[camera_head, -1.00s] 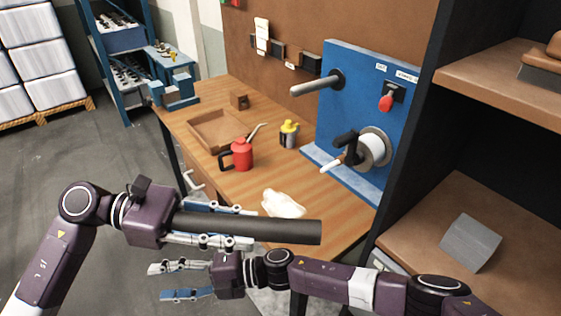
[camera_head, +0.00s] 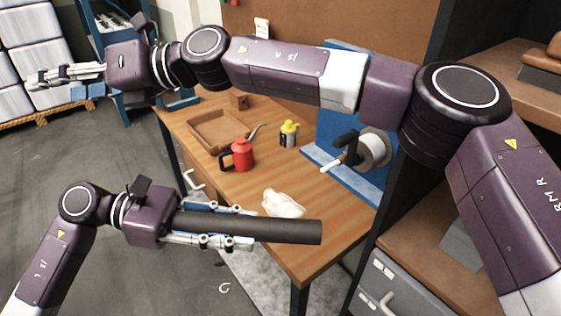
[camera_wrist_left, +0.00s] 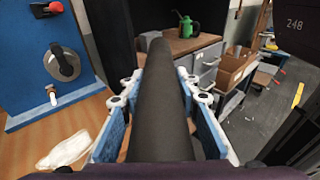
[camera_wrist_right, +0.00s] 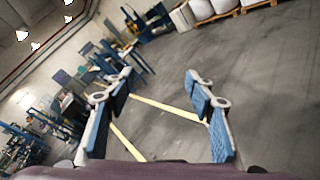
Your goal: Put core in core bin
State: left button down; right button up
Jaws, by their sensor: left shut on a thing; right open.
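The core is a dark grey tube (camera_head: 285,230). My left gripper (camera_head: 225,228) is shut around it and holds it roughly level in front of the workbench. In the left wrist view the core (camera_wrist_left: 160,100) runs away from me between the blue-padded fingers (camera_wrist_left: 158,120). My right gripper (camera_head: 68,76) is at the upper left of the head view, its arm crossing above the bench. In the right wrist view its fingers (camera_wrist_right: 155,105) are apart with nothing between them. I cannot make out a core bin for certain in any view.
The workbench (camera_head: 325,235) carries a red oil can (camera_head: 238,155), a yellow-topped bottle (camera_head: 289,133), a wooden tray (camera_head: 205,137) and a white cloth (camera_head: 283,203). A blue panel with a spindle (camera_head: 372,150) stands behind. The left wrist view shows a brown box (camera_wrist_left: 235,68) on a cabinet.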

jog(key=s+d+n+g+h, duration=0.2)
jog(key=s+n, duration=0.2)
jog(key=s, duration=0.2)
jog(key=n+h, duration=0.4)
jog(key=h, duration=1)
send_over(281, 220)
notch_tip(281, 220, down, 7)
jog(key=shift+t, duration=0.4)
notch_tip(281, 220, down, 12)
jog(key=shift+r, duration=0.15)
